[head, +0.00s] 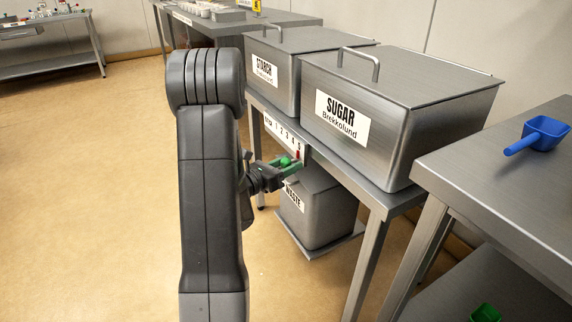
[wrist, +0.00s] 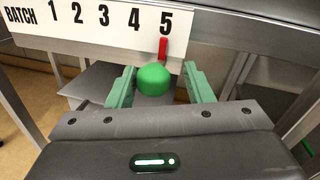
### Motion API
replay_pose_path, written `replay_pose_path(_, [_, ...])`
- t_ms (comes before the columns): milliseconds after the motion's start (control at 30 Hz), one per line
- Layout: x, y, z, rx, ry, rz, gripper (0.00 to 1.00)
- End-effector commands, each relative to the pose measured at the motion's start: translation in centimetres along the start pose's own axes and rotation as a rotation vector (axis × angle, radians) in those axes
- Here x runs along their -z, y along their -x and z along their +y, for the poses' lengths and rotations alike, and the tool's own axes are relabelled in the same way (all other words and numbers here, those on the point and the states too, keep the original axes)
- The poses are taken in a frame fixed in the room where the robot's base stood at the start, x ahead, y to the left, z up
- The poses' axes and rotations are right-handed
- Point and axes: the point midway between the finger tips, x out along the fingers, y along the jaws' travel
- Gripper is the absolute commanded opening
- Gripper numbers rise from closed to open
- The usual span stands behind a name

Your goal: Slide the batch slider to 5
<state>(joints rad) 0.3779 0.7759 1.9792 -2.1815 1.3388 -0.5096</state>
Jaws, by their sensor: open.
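The batch slider has a round green knob (wrist: 154,80) and a red pointer (wrist: 163,49). The pointer stands just under the 5 on the white batch scale (wrist: 95,18), which reads 1 to 5. My gripper (wrist: 158,70) is open, with one green finger on each side of the knob. A gap seems to show at each finger, clearer on the right. In the head view the gripper (head: 291,166) is at the table's front edge, with the green knob (head: 285,161) between its fingers and the red pointer (head: 298,154) at the scale's right end.
A sugar bin (head: 400,110) and a starch bin (head: 287,75) stand on the table above the scale. A waste bin (head: 325,212) sits below it. A side table (head: 500,150) with a blue scoop (head: 540,133) is at the right. The floor at left is clear.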

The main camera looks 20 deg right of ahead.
Motion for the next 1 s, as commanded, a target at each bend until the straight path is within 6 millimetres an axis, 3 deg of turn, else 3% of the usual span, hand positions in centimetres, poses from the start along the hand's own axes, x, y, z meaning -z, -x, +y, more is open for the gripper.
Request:
replay_pose_path(267, [-0.1, 0.0, 0.1, -0.003, -0.002, -0.002, 0.48])
replay_pose_path(433, [-0.2, 1.2, 0.3, -0.007, -0.002, -0.002, 0.48])
replay_pose_path(1000, [-0.2, 10.9, 0.1, -0.006, 0.000, -0.002, 0.48])
